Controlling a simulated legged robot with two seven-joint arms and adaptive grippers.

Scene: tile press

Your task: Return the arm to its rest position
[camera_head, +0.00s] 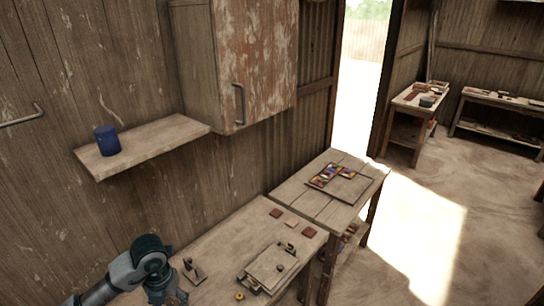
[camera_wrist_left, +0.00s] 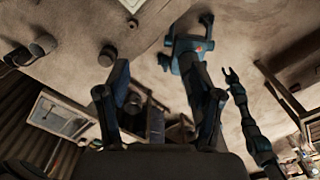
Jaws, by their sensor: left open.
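My left arm comes in at the lower left of the head view. Its gripper (camera_head: 168,292) hangs low over the near left end of the workbench (camera_head: 228,240), partly cut off by the bottom edge. In the left wrist view my left gripper (camera_wrist_left: 168,90) has its fingers apart, with nothing held between them. That view looks towards the sandy floor and dark arm-like parts. One thin arm there ends in a small claw (camera_wrist_left: 231,78), perhaps my right gripper; its opening is too small to judge.
The bench holds a small metal tool (camera_head: 193,271), a press plate (camera_head: 270,266), a yellow ring (camera_head: 239,296) and several tiles (camera_head: 291,223). Above is a shelf (camera_head: 150,149) with a blue cup (camera_head: 107,140), beside a wall cabinet (camera_head: 255,60). A second table (camera_head: 300,195) holds a mosaic board (camera_head: 350,187).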

